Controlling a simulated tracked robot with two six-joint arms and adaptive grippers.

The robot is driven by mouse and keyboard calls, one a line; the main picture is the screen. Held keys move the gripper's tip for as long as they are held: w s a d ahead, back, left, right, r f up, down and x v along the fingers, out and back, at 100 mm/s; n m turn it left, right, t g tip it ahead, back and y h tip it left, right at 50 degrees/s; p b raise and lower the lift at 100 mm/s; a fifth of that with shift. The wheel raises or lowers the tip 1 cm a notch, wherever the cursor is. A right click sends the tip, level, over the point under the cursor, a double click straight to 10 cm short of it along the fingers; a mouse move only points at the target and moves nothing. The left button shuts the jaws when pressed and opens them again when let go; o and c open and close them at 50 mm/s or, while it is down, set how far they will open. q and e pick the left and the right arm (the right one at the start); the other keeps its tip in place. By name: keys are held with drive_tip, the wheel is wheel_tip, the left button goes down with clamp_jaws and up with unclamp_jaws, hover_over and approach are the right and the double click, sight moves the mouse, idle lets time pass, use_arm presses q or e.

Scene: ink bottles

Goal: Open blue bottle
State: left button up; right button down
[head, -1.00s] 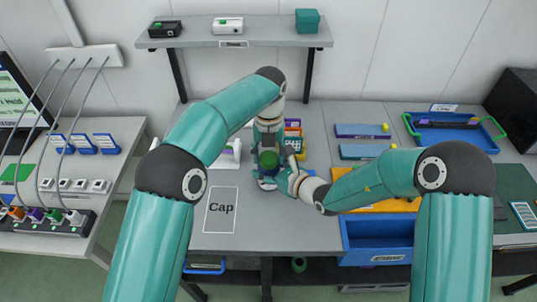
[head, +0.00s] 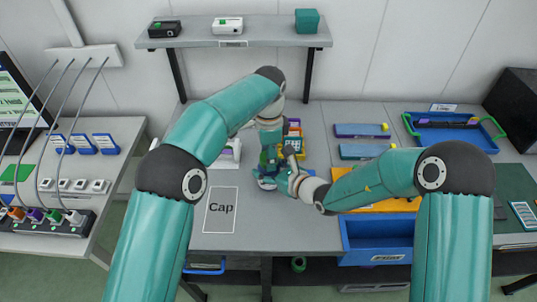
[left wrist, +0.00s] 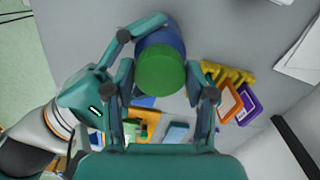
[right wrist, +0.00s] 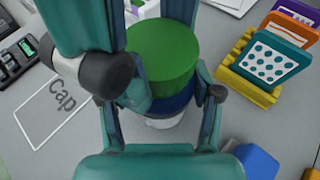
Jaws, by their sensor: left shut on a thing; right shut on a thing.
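The blue bottle (right wrist: 176,104) stands upright on the table in the right wrist view, with its round green cap (right wrist: 163,58) at the top. The left wrist view looks down on the green cap (left wrist: 160,70) with the blue bottle (left wrist: 163,35) partly showing behind it. My left gripper (left wrist: 162,82) is shut on the cap from above. My right gripper (right wrist: 165,100) is shut on the bottle's body from the side. In the head view both grippers largely hide the bottle. I cannot tell whether the cap is loose from the neck.
A rectangle marked "Cap" (head: 222,211) lies on the table to the left. A yellow rack (right wrist: 245,72) with coloured cards stands close beside the bottle. A blue bin (head: 378,240) is at the front right, and a blue tray (head: 455,133) is at the far right.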

use_arm(q)
drive_tip(key=n, duration=0.4)
drive_tip(key=shift+w+n, duration=0.1)
drive_tip(key=shift+n, duration=0.2)
drive_tip(key=n, duration=0.4)
drive_tip(key=shift+n, duration=0.3)
drive_tip(key=n, duration=0.4)
drive_tip(key=shift+a+r, duration=0.1)
use_arm(e)
drive_tip(key=shift+s, duration=0.1)
use_arm(q)
drive_tip(key=n, duration=0.4)
drive_tip(key=shift+n, duration=0.4)
drive_tip(key=n, duration=0.8)
drive_tip(key=shift+n, duration=0.4)
drive_tip(key=n, duration=0.7)
use_arm(e)
drive_tip(key=shift+f, duration=0.1)
use_arm(q)
drive_tip(key=shift+r, duration=0.3)
